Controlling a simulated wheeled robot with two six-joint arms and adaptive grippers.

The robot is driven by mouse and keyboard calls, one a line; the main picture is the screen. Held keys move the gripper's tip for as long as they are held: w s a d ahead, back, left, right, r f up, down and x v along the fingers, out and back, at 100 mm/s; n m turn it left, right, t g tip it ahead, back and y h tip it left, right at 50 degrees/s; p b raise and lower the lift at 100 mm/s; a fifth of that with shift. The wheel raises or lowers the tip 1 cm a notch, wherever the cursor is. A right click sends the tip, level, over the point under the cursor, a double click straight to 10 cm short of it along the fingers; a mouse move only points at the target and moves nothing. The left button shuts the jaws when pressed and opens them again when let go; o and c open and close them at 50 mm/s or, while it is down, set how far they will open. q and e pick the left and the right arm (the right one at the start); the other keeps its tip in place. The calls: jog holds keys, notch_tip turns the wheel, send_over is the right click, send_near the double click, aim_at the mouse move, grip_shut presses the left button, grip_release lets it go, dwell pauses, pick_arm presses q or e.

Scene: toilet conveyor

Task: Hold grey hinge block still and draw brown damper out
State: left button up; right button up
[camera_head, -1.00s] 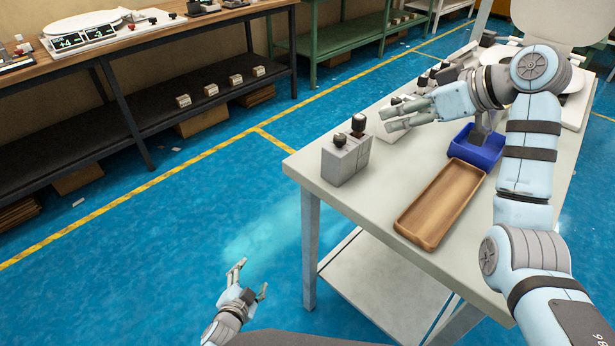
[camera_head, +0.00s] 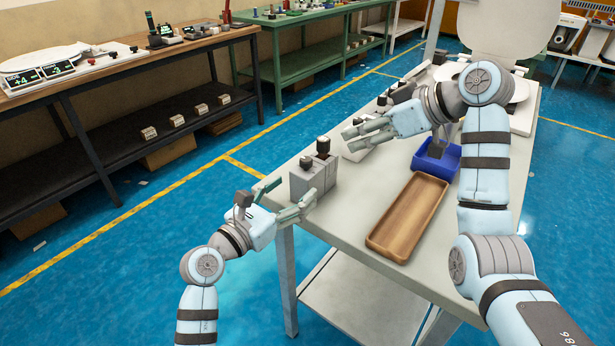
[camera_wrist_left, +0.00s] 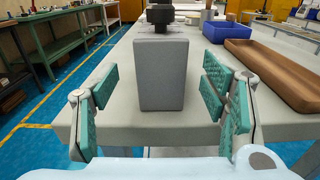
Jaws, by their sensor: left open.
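The grey hinge block (camera_head: 315,180) stands upright near the table's left edge, with two dark stubs on top. The taller back stub (camera_head: 323,146) and the front stub (camera_head: 306,162) both look near black; I cannot tell which is the brown damper. My left gripper (camera_head: 290,196) is open at the block's near side. In the left wrist view the block (camera_wrist_left: 161,75) stands centred ahead between the spread green-padded fingers (camera_wrist_left: 160,88), with gaps on both sides. My right gripper (camera_head: 349,140) hovers behind and right of the block; its fingers partly hide a lighter block.
A wooden tray (camera_head: 408,217) and a blue bin (camera_head: 435,163) are on the table (camera_head: 350,205) right of the block. More small fixtures (camera_head: 390,97) stand farther back along the left edge. A dark workbench (camera_head: 100,75) is across the aisle.

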aim_at(319, 169)
pick_arm(q)
jog(key=x, duration=1)
jog(key=shift+d, duration=0.1)
jog(key=shift+c, duration=0.6)
jog(key=c, duration=1.3)
jog(key=o, duration=0.7)
jog(key=shift+c, duration=1.6)
